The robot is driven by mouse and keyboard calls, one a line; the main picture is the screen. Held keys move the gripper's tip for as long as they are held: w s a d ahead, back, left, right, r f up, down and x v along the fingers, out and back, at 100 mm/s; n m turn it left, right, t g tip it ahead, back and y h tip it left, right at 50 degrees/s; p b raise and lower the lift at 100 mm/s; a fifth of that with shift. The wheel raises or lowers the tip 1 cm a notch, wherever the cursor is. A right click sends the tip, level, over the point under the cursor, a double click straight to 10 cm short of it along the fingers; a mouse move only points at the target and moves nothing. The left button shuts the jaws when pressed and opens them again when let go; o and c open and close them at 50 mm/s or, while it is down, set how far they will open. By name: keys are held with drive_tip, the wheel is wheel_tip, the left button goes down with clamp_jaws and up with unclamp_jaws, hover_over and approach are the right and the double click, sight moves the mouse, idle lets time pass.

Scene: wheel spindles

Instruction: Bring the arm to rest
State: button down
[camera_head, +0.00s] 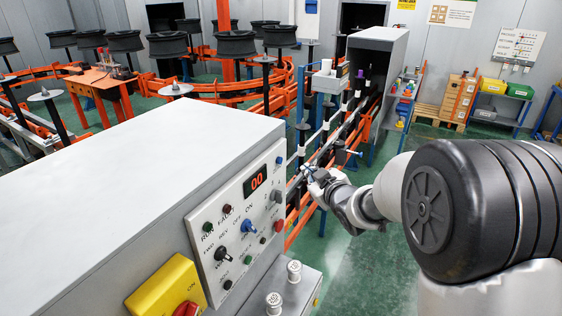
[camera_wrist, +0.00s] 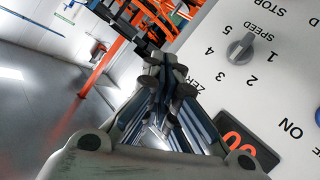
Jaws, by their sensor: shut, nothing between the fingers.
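My gripper (camera_head: 318,180) is at the end of my arm in the head view, in front of the orange conveyor line and to the right of the control panel. In the wrist view my gripper (camera_wrist: 168,68) is shut, its fingertips together with nothing between them. The control panel (camera_head: 238,232) fills the right of the wrist view, with a grey speed knob (camera_wrist: 240,48) and part of a red display (camera_wrist: 240,140) close beside the fingers. I cannot tell whether any finger touches the panel.
A grey cabinet (camera_head: 110,185) carries the panel and a yellow box with a red knob (camera_head: 165,290). Orange rails (camera_head: 300,215) with spindles run behind my gripper. Black wheels (camera_head: 167,44) stand on spindles at the back left. Green floor (camera_head: 370,270) lies open below my arm.

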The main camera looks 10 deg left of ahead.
idle(0.4)
drive_tip(key=s+d+r+m+g+h+b, duration=0.1)
drive_tip(key=s+d+m+h+b, duration=0.15)
drive_tip(key=s+d, duration=0.5)
drive_tip(key=s+d+r+m+g+h+b, duration=0.2)
drive_tip(key=s+d+m+h, duration=0.2)
drive_tip(key=s+d, duration=0.35)
drive_tip(key=s+d+f+m+g+b, duration=0.1)
drive_tip(key=s+f, duration=0.1)
drive_tip(key=s, duration=0.7)
drive_tip(key=s+d+f+m+g+b, duration=0.1)
drive_tip(key=s+f+m+g, duration=0.1)
drive_tip(key=s, duration=0.7)
drive_tip(key=s+f+m+g+b, duration=0.1)
drive_tip(key=s+f, duration=0.3)
drive_tip(key=s, duration=0.6)
drive_tip(key=shift+d+f+g, duration=0.2)
drive_tip(key=shift+d+g, duration=0.2)
drive_tip(key=shift+g, duration=0.3)
drive_tip(key=shift+w, duration=0.1)
